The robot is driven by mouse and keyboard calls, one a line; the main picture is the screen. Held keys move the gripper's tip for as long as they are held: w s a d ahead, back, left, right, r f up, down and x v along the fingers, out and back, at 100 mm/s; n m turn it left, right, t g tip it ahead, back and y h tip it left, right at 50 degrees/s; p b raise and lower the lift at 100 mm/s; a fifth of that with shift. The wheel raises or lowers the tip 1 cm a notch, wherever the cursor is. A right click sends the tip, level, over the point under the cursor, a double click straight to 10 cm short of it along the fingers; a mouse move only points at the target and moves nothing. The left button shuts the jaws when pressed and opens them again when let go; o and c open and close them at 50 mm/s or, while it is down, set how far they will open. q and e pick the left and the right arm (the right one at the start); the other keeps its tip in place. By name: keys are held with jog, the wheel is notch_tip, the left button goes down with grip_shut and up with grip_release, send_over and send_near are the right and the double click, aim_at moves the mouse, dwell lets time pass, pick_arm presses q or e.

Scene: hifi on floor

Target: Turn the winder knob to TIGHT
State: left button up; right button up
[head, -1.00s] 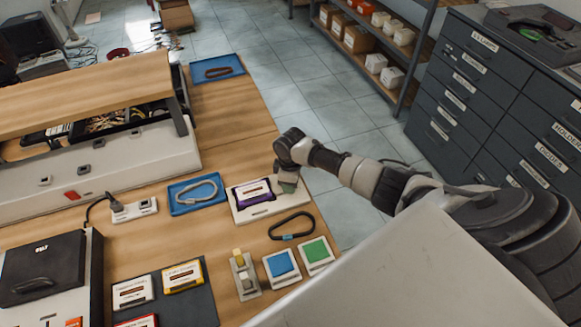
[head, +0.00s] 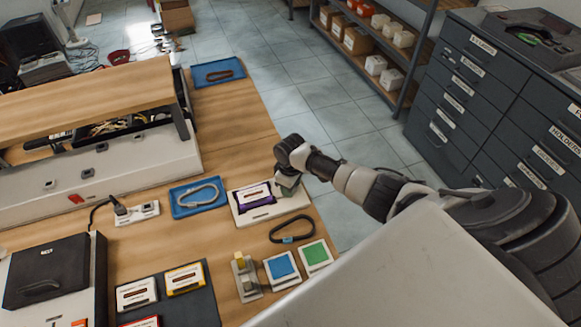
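The winder is a pale flat base (head: 268,211) on the wooden bench, with a purple-edged cassette (head: 254,196) on its left part. My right arm reaches in from the right, and its gripper (head: 288,184) points down over the right end of the winder. The gripper covers the spot where a knob would sit, so the knob, its setting and any TIGHT mark are hidden or too small to read. Whether the fingers are open or shut on something does not show. My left gripper is not in view.
A blue tray (head: 199,197) with a pale loop lies left of the winder. A dark band (head: 292,229), a blue pad (head: 281,267), a green pad (head: 316,254) and a stand with a yellow top (head: 244,275) lie in front. The bench's right edge is close beside the gripper.

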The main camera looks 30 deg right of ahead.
jog(key=o, duration=0.9)
notch_tip(320, 180, up, 11)
jog(key=shift+f+b, duration=0.1)
jog(key=shift+b, duration=0.35)
